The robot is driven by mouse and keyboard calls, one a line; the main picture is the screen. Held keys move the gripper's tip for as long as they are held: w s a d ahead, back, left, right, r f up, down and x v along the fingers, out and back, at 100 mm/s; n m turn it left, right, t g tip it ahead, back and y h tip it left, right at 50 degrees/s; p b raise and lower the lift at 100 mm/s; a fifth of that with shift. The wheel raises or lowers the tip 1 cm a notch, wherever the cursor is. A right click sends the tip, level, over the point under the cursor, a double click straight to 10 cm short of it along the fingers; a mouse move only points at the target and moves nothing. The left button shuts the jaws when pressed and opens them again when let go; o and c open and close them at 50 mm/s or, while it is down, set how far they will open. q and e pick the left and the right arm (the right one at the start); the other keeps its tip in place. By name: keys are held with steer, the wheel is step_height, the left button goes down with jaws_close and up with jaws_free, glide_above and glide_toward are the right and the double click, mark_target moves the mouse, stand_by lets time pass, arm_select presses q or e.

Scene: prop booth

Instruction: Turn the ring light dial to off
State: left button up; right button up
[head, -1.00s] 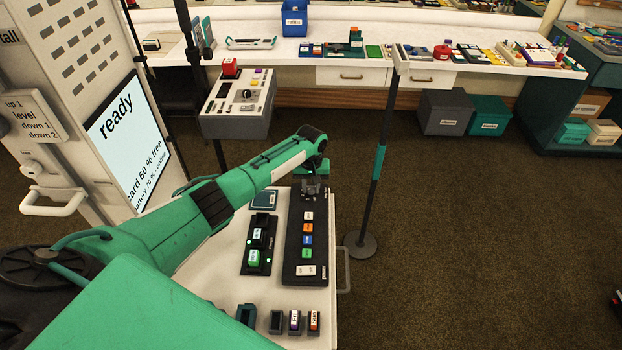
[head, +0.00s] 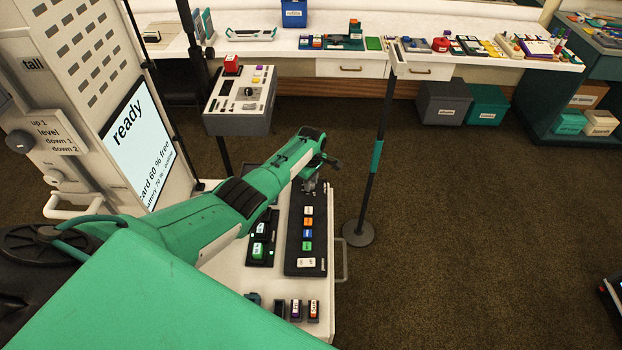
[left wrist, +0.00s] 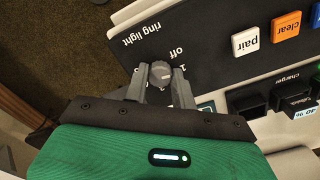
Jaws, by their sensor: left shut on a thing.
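The ring light dial (left wrist: 160,73) is a small round grey knob on a black panel (left wrist: 205,45), beside the printed words "ring light" and "off". My left gripper (left wrist: 161,83) is shut on the dial, one grey finger at each side of it. Which mark the dial points at is hard to tell, as the fingers cover part of the scale. In the head view the left gripper (head: 310,185) is at the far end of the black panel (head: 292,235), and my forearm and wrist hide most of it. My right gripper is not in view.
The panel lies on a white cart top (head: 232,272) with several coloured buttons and a charger (head: 262,245). A dark pole (head: 376,150) stands just right of the cart. A grey control box (head: 240,104) stands behind. The carpet to the right is mostly clear.

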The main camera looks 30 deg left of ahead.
arm_select(q)
steer(key=n+p, duration=0.1)
steer(key=n, duration=0.2)
steer(key=shift+r+n, duration=0.1)
steer(key=shift+n, duration=0.2)
steer(key=shift+a+n, duration=0.1)
steer(key=shift+n, duration=1.6)
steer(key=shift+w, duration=0.1)
steer(key=o, duration=1)
steer(key=shift+p, duration=0.3)
steer(key=shift+r, duration=0.4)
step_height(320, 180, up, 5)
steer(key=shift+f+p, duration=0.2)
steer(key=shift+p, duration=0.45)
step_height(320, 180, up, 8)
steer(key=b, duration=0.1)
steer(key=shift+r, duration=0.15)
